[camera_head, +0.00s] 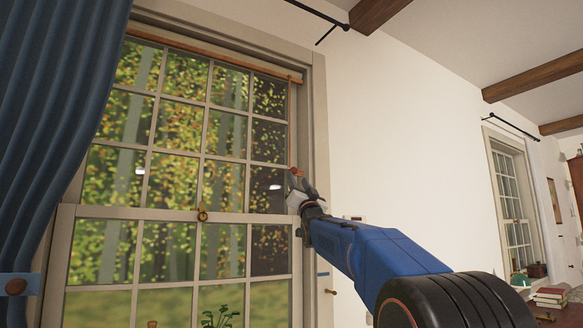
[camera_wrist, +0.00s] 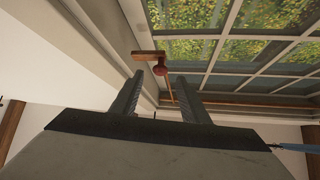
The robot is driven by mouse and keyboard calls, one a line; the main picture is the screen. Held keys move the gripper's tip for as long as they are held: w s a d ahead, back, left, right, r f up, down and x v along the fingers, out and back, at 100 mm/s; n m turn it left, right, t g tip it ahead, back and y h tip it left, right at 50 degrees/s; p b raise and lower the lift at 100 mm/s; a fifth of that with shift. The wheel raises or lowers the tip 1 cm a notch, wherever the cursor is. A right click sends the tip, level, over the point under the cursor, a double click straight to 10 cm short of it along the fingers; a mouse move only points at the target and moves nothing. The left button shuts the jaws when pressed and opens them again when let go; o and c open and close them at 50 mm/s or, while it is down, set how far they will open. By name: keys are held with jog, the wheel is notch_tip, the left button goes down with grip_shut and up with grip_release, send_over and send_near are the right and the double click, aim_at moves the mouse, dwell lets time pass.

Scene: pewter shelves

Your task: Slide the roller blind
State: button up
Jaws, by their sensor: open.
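The roller blind (camera_head: 215,57) shows as a thin brown roll or bar along the top of the window, with the glass below uncovered. In the wrist view a brown bar (camera_wrist: 250,106) runs along the window's edge. A red knob (camera_wrist: 160,69) on a small wooden piece (camera_wrist: 147,57) sits at the window's side frame, with a thin cord or rod running from it towards the bar. It shows small in the head view (camera_head: 294,171). My gripper (camera_head: 299,181) is open at the right window frame. In the wrist view the knob appears between its fingertips (camera_wrist: 159,76); contact is unclear.
A blue curtain (camera_head: 50,110) hangs at the left of the window. A brass latch (camera_head: 202,214) sits on the middle sash rail. White wall lies to the right, with a second window (camera_head: 512,190) and stacked books (camera_head: 550,296) farther off.

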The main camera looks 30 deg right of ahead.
jog(key=x, duration=1.1)
jog(key=shift+w, duration=0.15)
jog(key=shift+r, duration=0.1)
grip_shut()
notch_tip(320, 180, down, 38)
jog(key=shift+f, duration=0.1)
